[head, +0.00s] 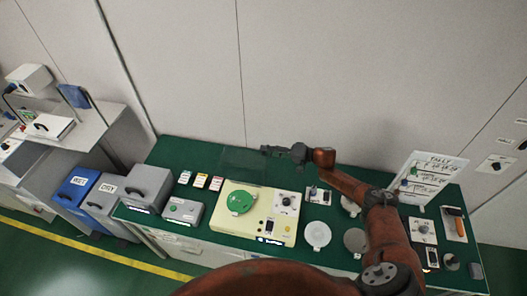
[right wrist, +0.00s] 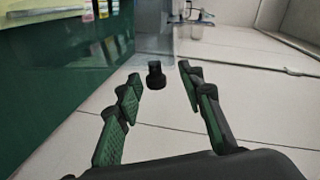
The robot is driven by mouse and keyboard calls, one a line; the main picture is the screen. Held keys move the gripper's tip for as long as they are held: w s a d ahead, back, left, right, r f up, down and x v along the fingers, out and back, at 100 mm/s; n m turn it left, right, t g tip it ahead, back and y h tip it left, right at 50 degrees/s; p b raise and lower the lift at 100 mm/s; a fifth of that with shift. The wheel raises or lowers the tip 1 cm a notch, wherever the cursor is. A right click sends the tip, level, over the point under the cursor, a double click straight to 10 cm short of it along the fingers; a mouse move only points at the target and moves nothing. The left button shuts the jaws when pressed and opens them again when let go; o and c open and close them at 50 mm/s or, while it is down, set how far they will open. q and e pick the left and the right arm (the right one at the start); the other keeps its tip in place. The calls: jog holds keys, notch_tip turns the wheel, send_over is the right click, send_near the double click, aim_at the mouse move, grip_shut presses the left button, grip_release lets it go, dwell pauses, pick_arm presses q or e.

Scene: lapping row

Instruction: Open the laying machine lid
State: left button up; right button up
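The cream lapping machine (head: 275,229) sits on the green bench, with a green round plate (head: 240,202) on its top. A clear, faintly tinted lid pane (head: 241,166) shows at the machine's back edge and appears to stand raised, leaving the plate uncovered. My right gripper (head: 268,150) is by the pane's upper right corner. In the right wrist view, the right gripper (right wrist: 160,85) is open, and a black knob (right wrist: 155,76) lies beyond and between its fingertips, apart from both. My left gripper is not in view.
Small coloured-label bottles (head: 200,181) and a grey box (head: 183,211) stand left of the machine. A switch box (head: 318,195), pale discs (head: 317,235) and a tally board (head: 430,178) are on the right. The wall rises behind the bench.

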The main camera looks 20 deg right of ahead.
jog(key=v, duration=0.9)
jog(key=shift+s+d, duration=0.25)
jog(key=shift+c, duration=0.4)
